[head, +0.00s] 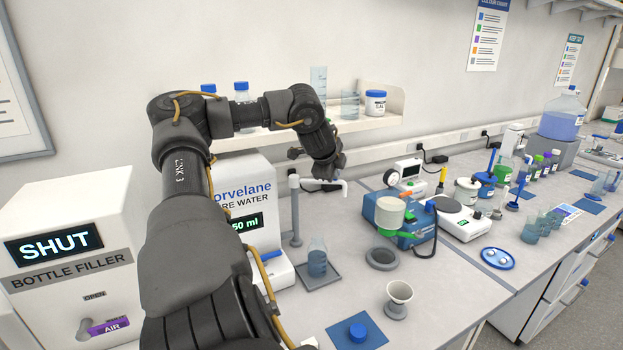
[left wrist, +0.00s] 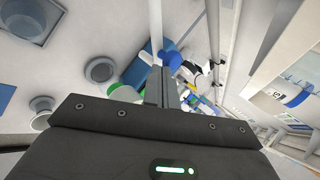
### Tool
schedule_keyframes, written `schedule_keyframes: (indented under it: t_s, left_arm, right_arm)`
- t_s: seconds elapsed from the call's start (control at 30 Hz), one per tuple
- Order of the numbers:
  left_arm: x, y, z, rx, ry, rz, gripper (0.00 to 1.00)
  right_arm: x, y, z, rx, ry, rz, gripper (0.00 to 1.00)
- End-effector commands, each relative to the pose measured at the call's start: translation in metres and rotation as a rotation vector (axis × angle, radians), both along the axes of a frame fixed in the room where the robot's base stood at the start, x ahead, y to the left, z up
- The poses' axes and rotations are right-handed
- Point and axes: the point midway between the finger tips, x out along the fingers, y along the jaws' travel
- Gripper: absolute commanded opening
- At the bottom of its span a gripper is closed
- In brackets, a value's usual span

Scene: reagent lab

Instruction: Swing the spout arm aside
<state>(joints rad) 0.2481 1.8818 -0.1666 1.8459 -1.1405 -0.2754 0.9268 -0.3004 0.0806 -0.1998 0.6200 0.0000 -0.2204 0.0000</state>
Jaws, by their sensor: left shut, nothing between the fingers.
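The white spout arm (head: 322,182) reaches sideways from the top of a grey post (head: 296,215) at the water dispenser (head: 243,200). A flask (head: 317,260) stands on a grey square tray (head: 308,281) below it. I cannot tell whether the spout's tip is over the flask. My left gripper (head: 335,172) is at the spout arm's outer end, its fingertips hard to make out in the head view. In the left wrist view its fingers (left wrist: 158,86) are shut and empty, close to a white bar (left wrist: 155,28) that looks like the spout arm. I cannot tell if they touch.
A shelf (head: 395,117) with bottles and beakers runs behind my arm. A blue device (head: 403,238), a grey ring (head: 382,259) and a white funnel (head: 399,292) stand to the right. The bottle filler (head: 70,220) reads SHUT at left.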

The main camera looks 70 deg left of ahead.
Motion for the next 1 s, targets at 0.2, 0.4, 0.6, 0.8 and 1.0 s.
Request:
schedule_keyframes:
  t_s: [0.2,0.4,0.6,0.8,1.0]
  left_arm:
    - [-0.009,-0.036,0.011,0.008,-0.003,-0.017,0.00]
    - [-0.031,-0.056,0.044,0.009,-0.003,-0.008,0.00]
    - [-0.046,-0.072,0.069,0.006,-0.002,-0.004,0.00]
    - [-0.051,-0.081,0.081,0.004,-0.002,-0.005,0.00]
    - [-0.051,-0.082,0.082,0.003,0.000,-0.006,0.00]
  right_arm:
    - [0.003,0.000,-0.001,0.000,-0.003,0.000,0.83]
    - [-0.002,0.000,-0.019,-0.001,0.003,0.000,0.83]
    - [0.000,-0.001,-0.028,-0.001,0.001,0.000,0.83]
    - [0.001,0.000,-0.030,-0.001,-0.002,0.000,0.83]
    - [0.001,0.000,-0.030,0.000,-0.002,0.000,0.83]
